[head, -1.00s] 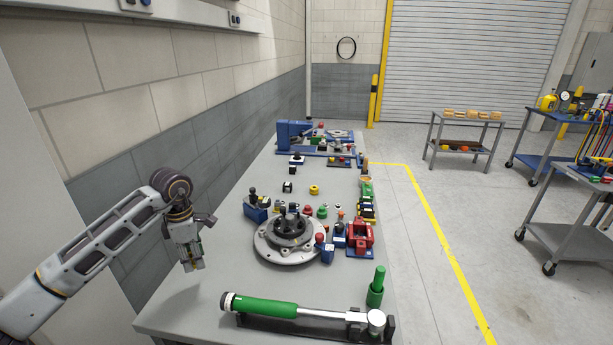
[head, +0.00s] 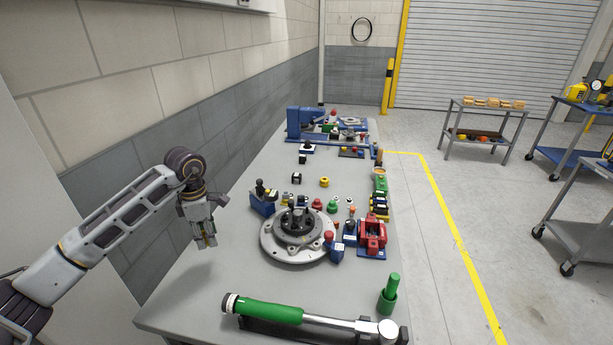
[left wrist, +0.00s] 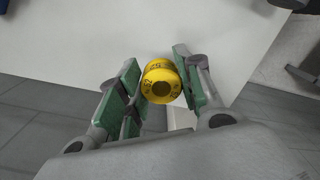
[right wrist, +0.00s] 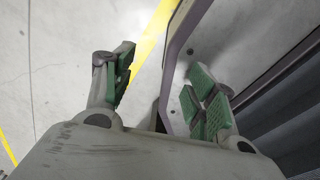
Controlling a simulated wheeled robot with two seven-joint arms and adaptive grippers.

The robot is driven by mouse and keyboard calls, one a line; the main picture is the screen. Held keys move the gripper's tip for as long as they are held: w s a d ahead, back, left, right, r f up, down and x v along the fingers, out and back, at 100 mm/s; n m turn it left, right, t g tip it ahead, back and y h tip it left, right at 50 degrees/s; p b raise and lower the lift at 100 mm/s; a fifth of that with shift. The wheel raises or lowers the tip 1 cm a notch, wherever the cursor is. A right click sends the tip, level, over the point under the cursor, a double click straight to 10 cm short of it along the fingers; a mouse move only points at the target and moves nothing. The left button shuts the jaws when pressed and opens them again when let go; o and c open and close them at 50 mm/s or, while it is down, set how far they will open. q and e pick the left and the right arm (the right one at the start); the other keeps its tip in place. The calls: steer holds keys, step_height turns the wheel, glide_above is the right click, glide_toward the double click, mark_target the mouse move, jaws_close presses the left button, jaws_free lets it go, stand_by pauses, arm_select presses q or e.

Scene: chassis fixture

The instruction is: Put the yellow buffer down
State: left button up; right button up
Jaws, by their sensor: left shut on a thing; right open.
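In the head view my left gripper (head: 207,243) points down at the table's left edge; the buffer is too small to make out there. My right gripper (right wrist: 160,88) is open and empty above the floor, and the head view does not show it.
The grey table (head: 190,300) carries a round metal flange (head: 290,250), a green-handled torque tool (head: 268,311), a green cylinder (head: 388,300) and a red fixture (head: 372,235). Another yellow ring (head: 324,182) lies farther back. Bare table lies between my left gripper and the flange.

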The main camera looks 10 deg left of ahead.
arm_select(q)
glide_above(216, 264)
step_height(216, 264, down, 5)
steer(key=shift+s+f+p, duration=0.1)
steer(key=shift+f+p, duration=0.1)
steer(key=shift+p, duration=0.1)
steer(key=shift+f, duration=2.35)
arm_select(e)
steer(key=shift+w+a+r, duration=0.5)
steer(key=shift+a+r, duration=0.1)
